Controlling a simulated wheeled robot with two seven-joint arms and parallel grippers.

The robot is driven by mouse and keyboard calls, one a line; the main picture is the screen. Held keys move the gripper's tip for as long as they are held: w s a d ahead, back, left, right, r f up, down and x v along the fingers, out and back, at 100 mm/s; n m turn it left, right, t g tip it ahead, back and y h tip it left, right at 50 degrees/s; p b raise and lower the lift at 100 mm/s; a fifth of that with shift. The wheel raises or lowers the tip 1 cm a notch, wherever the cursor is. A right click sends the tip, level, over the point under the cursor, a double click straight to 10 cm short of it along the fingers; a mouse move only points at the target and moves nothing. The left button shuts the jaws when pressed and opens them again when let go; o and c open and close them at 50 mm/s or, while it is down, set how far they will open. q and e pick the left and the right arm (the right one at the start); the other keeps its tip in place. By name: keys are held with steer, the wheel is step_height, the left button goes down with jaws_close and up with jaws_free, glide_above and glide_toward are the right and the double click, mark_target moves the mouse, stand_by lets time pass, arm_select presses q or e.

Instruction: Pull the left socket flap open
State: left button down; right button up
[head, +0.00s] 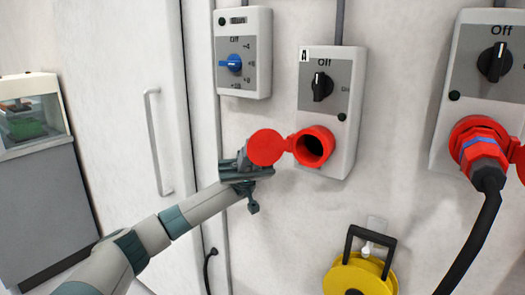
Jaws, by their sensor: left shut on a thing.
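The left socket (314,147) is red and round, at the bottom of the grey switch box marked A (341,118). Its red flap (267,147) stands swung out to the left, and the dark socket opening shows. My left gripper (247,165) is at the flap's lower left edge, shut on the flap; its fingertips are partly hidden behind the flap. My right gripper is not in view.
A second box (464,94) at the right has a red plug (484,150) with a black cable (470,245). A blue-knob box (243,55) hangs upper left. A yellow cable reel (358,277) is below. A door handle (156,140) and a glass-topped cabinet (45,200) are at left.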

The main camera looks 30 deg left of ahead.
arm_select(q)
steer(key=c, duration=1.8)
jaws_free()
steer(key=shift+c, duration=0.2)
